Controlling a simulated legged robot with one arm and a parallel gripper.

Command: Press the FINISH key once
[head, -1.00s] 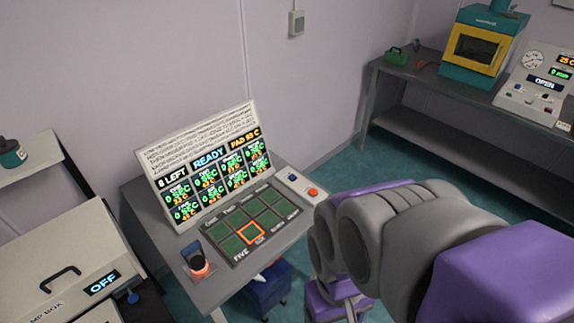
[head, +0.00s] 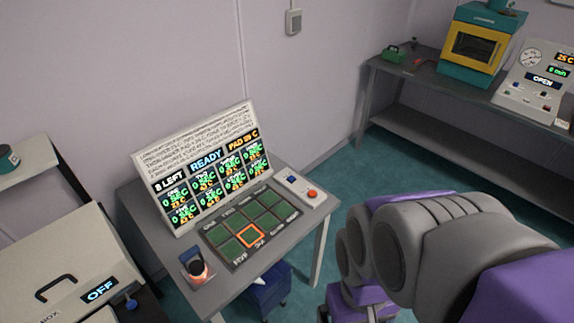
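A small white key box (head: 301,191) sits at the right end of a grey table. It carries a red-orange button (head: 311,194) and a small blue button (head: 292,179). I cannot read any label on them, so I cannot tell which one is FINISH. The display panel (head: 205,165) stands tilted behind a pad of green squares and reads "8 LEFT", "READY" and a PAD temperature. My purple and grey arm fills the lower right, to the right of the table and apart from the key box. My gripper's fingertips do not show.
The grey table (head: 206,296) holds a green-square pad (head: 268,198) with one square outlined orange, and a dark-topped orange pot (head: 198,270). A box reading OFF (head: 100,290) stands at left. A bench (head: 400,73) at the back right holds a yellow-teal oven (head: 472,48).

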